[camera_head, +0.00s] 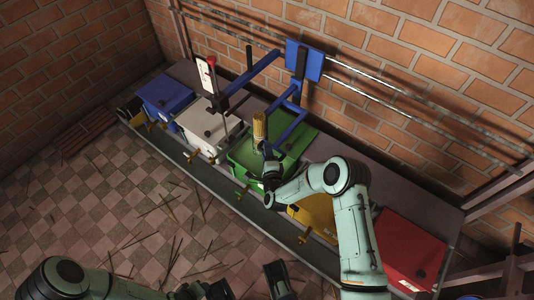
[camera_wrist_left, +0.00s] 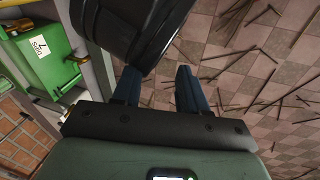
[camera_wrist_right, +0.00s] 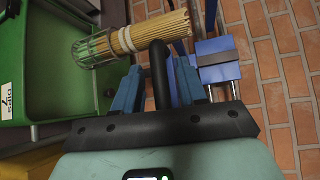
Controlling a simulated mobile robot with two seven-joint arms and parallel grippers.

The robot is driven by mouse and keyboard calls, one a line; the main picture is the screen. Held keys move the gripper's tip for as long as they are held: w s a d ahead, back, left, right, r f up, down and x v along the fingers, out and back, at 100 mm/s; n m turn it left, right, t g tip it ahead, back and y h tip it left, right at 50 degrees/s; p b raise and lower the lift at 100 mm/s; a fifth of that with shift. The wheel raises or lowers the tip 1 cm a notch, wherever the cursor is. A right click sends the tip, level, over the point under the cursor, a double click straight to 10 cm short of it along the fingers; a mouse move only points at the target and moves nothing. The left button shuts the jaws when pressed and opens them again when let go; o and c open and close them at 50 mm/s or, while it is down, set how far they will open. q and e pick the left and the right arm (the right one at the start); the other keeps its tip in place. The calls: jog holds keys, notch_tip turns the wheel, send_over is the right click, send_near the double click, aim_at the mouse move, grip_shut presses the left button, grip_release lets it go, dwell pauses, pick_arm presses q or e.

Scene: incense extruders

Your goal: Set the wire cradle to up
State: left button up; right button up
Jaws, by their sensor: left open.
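The wire cradle (camera_head: 259,130) is beside the green extruder and holds a bundle of pale incense sticks. In the right wrist view, the cradle (camera_wrist_right: 95,48) lies across the upper left, with the sticks (camera_wrist_right: 150,32) reaching out to the right. My right gripper (camera_head: 268,165) is at the green extruder, just below the cradle. In the right wrist view, a black bent handle (camera_wrist_right: 160,75) stands between its spread blue fingers (camera_wrist_right: 157,80). A gap shows beside the handle. My left gripper (camera_wrist_left: 157,88) is open and empty, low over the floor.
Blue (camera_head: 165,95), white (camera_head: 207,125), green (camera_head: 245,160), yellow (camera_head: 318,215) and red (camera_head: 410,250) units stand in a row against the brick wall. A blue frame (camera_head: 293,105) rises behind the green one. A dark box-like object (camera_wrist_left: 130,30) is close to my left fingers. Sticks litter the tiled floor.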

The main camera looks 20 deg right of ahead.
pick_arm(q)
jog(key=shift+g+h, duration=0.3)
jog(key=shift+g, duration=0.3)
jog(key=s+r+p, duration=0.1)
jog(key=s+d+r, duration=0.1)
jog(key=s+d+r+p, duration=0.1)
jog(key=s, duration=0.1)
jog(key=shift+p, duration=0.3)
pick_arm(e)
jog(key=v, duration=1.3)
jog(key=shift+s, duration=0.2)
jog(key=shift+a+r, duration=0.1)
